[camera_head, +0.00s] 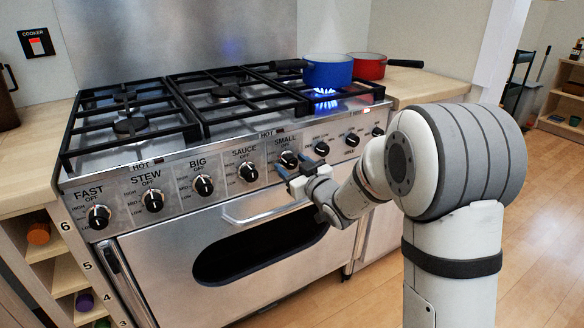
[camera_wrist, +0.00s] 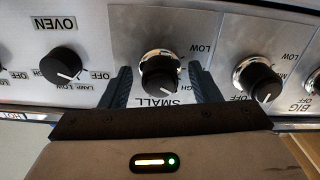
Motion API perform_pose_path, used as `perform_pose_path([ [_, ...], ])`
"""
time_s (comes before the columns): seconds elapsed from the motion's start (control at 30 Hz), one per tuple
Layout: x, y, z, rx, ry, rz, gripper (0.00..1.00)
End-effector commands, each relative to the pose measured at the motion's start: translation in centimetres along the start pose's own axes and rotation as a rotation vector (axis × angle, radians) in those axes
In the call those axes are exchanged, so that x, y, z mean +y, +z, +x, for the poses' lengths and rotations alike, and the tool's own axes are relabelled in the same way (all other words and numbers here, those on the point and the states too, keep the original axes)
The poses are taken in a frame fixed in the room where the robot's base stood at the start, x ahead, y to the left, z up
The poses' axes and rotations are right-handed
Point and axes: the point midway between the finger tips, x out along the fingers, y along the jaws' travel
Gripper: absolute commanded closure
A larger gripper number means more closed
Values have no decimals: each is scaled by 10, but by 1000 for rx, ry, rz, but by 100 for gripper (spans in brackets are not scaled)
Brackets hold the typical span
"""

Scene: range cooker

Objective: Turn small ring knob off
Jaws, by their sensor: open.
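The SMALL ring knob (camera_head: 289,158) is a black knob on the steel front panel, under its SMALL label. It also shows in the wrist view (camera_wrist: 160,77), where the panel appears upside down. My gripper (camera_head: 291,175) is open at the panel. In the wrist view its two dark fingers (camera_wrist: 163,86) stand on either side of the SMALL knob, with visible gaps. I cannot read the knob's pointer surely.
The SAUCE knob (camera_head: 248,172) is left of the SMALL knob; the oven knob (camera_wrist: 62,65) is on its other side. The oven door handle (camera_head: 262,214) runs below. A red pan (camera_head: 369,67) stands beside the blue pot. Wooden floor is open at right.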

Motion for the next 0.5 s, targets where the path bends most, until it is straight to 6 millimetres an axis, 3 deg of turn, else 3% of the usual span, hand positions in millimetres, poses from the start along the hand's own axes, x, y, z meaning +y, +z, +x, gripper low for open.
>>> perform_pose_path([
  [0.27, 0, 0, 2, 0, 0, 0, 44],
  [0.5, 0, 0, 2, 0, -1, -1, 64],
])
